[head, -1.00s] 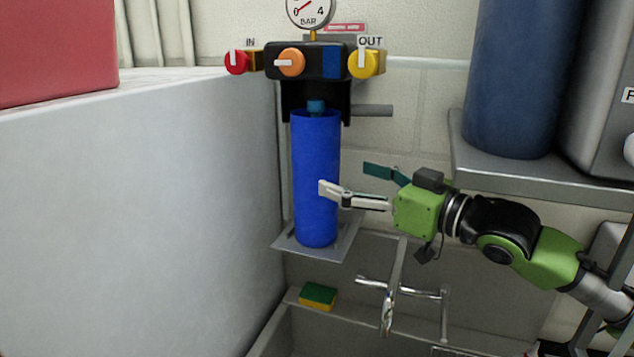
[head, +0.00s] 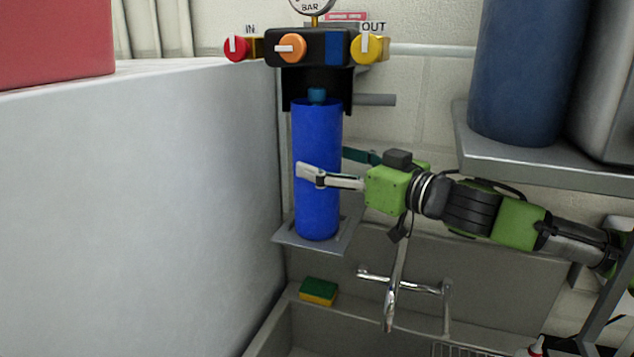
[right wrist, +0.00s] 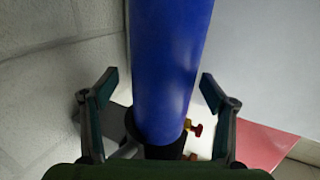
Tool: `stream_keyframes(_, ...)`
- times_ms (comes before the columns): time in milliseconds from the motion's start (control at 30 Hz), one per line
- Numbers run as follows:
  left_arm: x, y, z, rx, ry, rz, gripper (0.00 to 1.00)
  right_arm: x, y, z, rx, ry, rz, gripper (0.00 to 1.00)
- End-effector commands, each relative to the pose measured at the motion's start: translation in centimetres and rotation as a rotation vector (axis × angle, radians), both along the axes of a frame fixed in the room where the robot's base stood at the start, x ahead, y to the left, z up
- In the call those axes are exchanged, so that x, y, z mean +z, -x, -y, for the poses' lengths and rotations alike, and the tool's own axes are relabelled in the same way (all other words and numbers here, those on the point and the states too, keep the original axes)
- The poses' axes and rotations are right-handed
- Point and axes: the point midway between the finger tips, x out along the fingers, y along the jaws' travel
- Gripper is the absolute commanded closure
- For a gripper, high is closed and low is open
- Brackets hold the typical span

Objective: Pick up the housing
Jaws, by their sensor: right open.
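The housing is a tall blue cylinder (head: 318,130) standing upright on a small grey shelf (head: 290,238) below the black filter head (head: 312,75). A teal neck (head: 317,95) shows at its top. My right gripper (head: 326,164) is open at the housing's middle height, one finger in front and the other partly hidden behind it. In the right wrist view the housing (right wrist: 168,60) passes between the two spread fingers of the gripper (right wrist: 159,82), with gaps on both sides. My left gripper is not in view.
A red knob (head: 236,48), an orange knob (head: 290,47) and a yellow knob (head: 367,48) sit on the head. A white block (head: 130,200) stands close on the left. A faucet (head: 395,290) and a sponge (head: 318,291) are below. A shelf (head: 540,160) with containers is at right.

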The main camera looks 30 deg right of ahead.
Motion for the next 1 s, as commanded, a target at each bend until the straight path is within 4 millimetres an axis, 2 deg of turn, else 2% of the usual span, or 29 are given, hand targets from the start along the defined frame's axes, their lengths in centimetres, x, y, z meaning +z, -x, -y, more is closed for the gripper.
stream_keyframes(33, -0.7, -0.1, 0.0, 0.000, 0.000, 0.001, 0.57, -0.4, -0.2, -0.2, 0.001, 0.007, -0.001, 0.22)
stream_keyframes(167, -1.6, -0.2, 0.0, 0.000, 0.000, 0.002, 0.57, -0.4, -0.7, -0.8, 0.010, 0.008, -0.001, 0.22)
stream_keyframes(500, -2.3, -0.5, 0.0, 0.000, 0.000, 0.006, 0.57, -0.1, -2.5, -1.3, 0.007, 0.003, -0.001, 0.22)
stream_keyframes(833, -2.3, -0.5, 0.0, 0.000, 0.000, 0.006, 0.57, 0.1, -2.7, -1.4, 0.008, -0.001, 0.001, 0.22)
stream_keyframes(867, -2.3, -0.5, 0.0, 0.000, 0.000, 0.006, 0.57, 0.1, -2.7, -1.4, 0.008, -0.001, 0.001, 0.27)
stream_keyframes(1000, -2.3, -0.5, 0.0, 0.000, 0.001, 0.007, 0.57, 0.1, -2.7, -1.4, 0.008, -0.001, 0.000, 0.64)
